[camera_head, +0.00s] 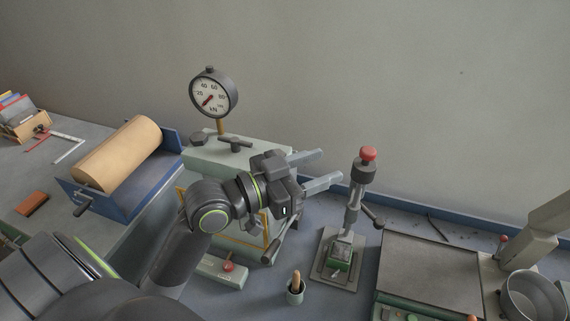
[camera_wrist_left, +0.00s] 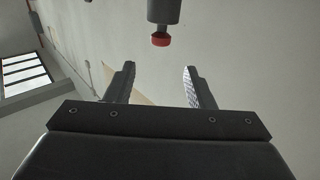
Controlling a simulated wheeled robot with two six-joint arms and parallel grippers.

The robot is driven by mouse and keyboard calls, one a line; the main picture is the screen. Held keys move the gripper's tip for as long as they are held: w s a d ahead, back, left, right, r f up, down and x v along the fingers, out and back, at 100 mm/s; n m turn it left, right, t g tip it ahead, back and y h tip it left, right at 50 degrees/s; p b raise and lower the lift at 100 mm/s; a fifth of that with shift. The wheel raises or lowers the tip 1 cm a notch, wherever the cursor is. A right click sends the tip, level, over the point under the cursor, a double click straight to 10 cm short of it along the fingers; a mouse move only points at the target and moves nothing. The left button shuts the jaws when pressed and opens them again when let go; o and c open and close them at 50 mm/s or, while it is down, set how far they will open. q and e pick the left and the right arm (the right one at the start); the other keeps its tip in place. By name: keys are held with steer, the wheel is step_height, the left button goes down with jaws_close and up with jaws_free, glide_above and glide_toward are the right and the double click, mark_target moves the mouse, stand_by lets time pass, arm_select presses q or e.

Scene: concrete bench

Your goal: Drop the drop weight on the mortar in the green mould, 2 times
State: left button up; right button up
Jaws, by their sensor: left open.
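The drop weight (camera_head: 363,172) is a dark cylinder with a red knob on top, high on a vertical rod with a side lever. The green mould (camera_head: 341,256) sits at the rod's foot on a grey base plate; the mortar inside is too small to make out. My left gripper (camera_head: 332,166) is open and empty, left of the drop weight, its fingers pointing towards it. In the left wrist view, the drop weight (camera_wrist_left: 163,10) and its red knob appear beyond the fingertips, in line with the gap between them, and apart from both fingers. My right gripper is not in view.
A press with a round dial gauge (camera_head: 213,92) stands behind my left arm. A small pot with a wooden-handled tool (camera_head: 295,290) stands left of the base plate. A grey tray (camera_head: 431,272) and a metal bowl (camera_head: 533,298) are at right. A blue roll holder (camera_head: 118,180) is at left.

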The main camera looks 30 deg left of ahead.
arm_select(q)
steer(key=p+v, duration=0.3)
steer(key=v, duration=0.3)
stand_by(0.3)
